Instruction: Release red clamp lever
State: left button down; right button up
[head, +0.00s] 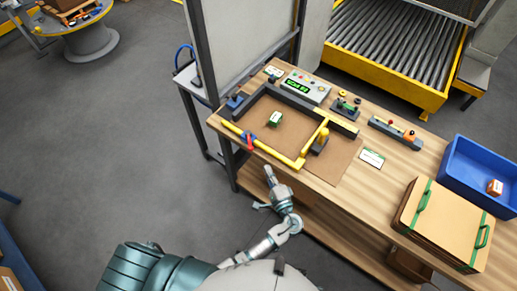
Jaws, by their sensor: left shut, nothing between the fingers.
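The red clamp lever (250,141) sits at the front left of a yellow-edged fixture frame (275,152) on the wooden bench. It is beside a blue clamp block (247,136). My left gripper (269,172) is shut and empty, just off the bench's front edge. It is below and to the right of the lever in the picture, apart from it. My right gripper is not in view.
A yellow post (321,137) stands at the frame's right corner. A control box (305,87), a blue bin (480,175) and flat cartons with green handles (442,222) are also on the bench (390,170).

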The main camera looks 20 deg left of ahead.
aim_at(249, 140)
pick_arm(q)
jog(key=shift+r, duration=0.15)
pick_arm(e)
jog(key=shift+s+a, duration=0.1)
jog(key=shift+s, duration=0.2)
pick_arm(q)
jog(key=shift+a, duration=0.1)
jog(key=p+x, duration=0.1)
jog(key=x, duration=0.9)
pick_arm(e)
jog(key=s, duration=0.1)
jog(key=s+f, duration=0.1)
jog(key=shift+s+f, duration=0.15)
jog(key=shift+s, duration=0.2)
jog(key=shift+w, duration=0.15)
pick_arm(q)
jog(key=shift+s+m+t+h, duration=0.1)
jog(key=shift+m+t+h, duration=0.2)
jog(key=shift+t+h, duration=0.1)
